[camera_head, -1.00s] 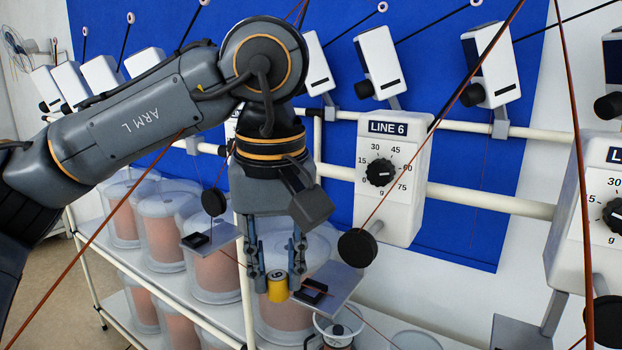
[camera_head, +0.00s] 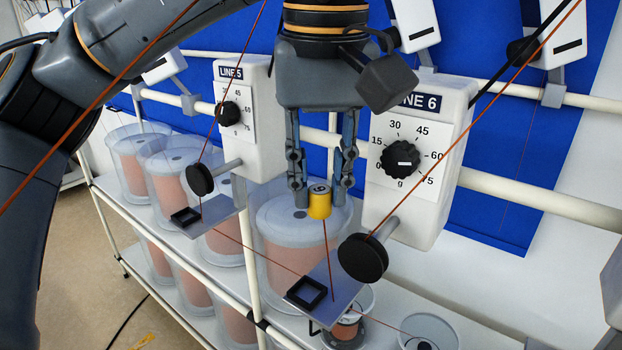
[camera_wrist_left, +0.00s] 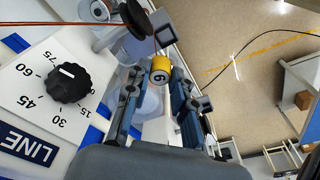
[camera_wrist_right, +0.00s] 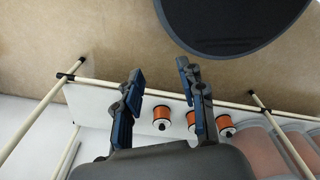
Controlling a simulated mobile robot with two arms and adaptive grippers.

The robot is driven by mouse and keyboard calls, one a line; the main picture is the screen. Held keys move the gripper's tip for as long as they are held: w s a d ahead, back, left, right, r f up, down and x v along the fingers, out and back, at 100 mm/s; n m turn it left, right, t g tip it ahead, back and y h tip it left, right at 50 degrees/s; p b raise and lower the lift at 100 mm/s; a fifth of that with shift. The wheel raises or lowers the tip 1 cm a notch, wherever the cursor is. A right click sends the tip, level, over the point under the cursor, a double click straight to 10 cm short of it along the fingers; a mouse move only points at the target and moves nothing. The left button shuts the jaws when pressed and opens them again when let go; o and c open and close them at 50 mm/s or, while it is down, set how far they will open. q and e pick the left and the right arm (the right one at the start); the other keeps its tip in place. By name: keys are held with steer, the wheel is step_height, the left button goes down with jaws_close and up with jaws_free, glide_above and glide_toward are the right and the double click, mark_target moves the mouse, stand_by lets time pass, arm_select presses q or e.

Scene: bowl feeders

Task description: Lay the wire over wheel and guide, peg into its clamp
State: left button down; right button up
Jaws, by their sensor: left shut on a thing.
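My left gripper (camera_head: 322,187) is shut on a yellow peg (camera_head: 319,203) with a dark top. In the left wrist view the peg (camera_wrist_left: 160,68) sits between the fingertips. A reddish wire drops from the peg to the grey plate below. The black wheel (camera_head: 363,258) of the LINE 6 unit (camera_head: 408,165) is right of and below the peg; another wire stretch runs from it up to the right. A black square frame (camera_head: 306,292) lies on the grey plate (camera_head: 345,290), empty and below the peg. My right gripper (camera_wrist_right: 160,72) is open and empty, outside the head view.
A neighbouring unit (camera_head: 243,115) with its own wheel (camera_head: 200,179), square frame (camera_head: 186,217) and taut wire stands left. Clear bins (camera_head: 290,225) fill the shelves below. White rails (camera_head: 510,203) cross behind. Wire spools (camera_wrist_right: 161,112) stand near my right gripper.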

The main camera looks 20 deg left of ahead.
arm_select(q)
steer(key=d, duration=0.4)
steer(key=s+d, duration=0.1)
steer(key=shift+d+r, duration=0.1)
steer(key=shift+d, duration=0.3)
steer(key=s+d+b, duration=0.1)
steer(key=s+d, duration=0.4)
steer(key=s, duration=0.2)
arm_select(e)
steer(key=shift+w+f, duration=0.55)
steer(key=shift+w, duration=0.1)
steer(key=shift+a, duration=0.3)
